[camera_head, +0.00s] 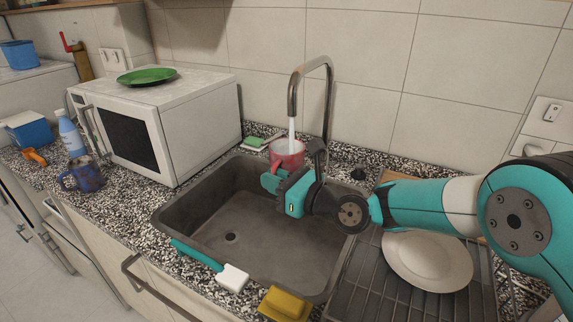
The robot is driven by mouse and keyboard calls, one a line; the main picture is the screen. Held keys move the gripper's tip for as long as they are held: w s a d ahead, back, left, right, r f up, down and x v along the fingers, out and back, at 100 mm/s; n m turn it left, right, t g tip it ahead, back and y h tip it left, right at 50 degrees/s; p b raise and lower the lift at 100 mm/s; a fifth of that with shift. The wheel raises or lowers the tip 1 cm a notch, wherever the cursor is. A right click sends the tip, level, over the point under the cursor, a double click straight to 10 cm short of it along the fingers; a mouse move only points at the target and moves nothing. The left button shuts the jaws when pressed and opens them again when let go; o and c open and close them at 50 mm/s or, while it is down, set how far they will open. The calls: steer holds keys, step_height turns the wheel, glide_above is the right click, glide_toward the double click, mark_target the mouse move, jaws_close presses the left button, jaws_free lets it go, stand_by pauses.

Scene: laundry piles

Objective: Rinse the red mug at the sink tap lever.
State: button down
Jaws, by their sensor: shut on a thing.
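The red mug (288,150) is under the tap (311,82) at the back of the sink (196,200). A stream of water runs from the spout down into the mug's top. My gripper (276,180) is shut on the red mug and partly covers its lower side. The mug looks about upright. I cannot clearly make out the tap lever; a small dark knob (358,173) stands on the counter right of the tap.
A white plate (427,258) lies on the drying rack at the right. A brush (212,266) and a yellow sponge (284,304) lie at the sink's front edge. A microwave (165,115), a patterned mug (82,177) and a bottle (70,134) stand at the left. The basin is clear.

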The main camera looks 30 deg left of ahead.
steer(key=s+d+p, duration=0.1)
steer(key=s+d, duration=0.2)
steer(key=s, duration=0.4)
steer(key=shift+d+p, duration=0.15)
steer(key=shift+p, duration=0.2)
steer(key=shift+r, duration=0.1)
stand_by(0.7)
stand_by(0.4)
steer(key=s+d+r+p, duration=0.2)
steer(key=s+r+p, duration=0.1)
steer(key=s+r, duration=0.1)
steer(key=shift+s, duration=0.3)
stand_by(0.5)
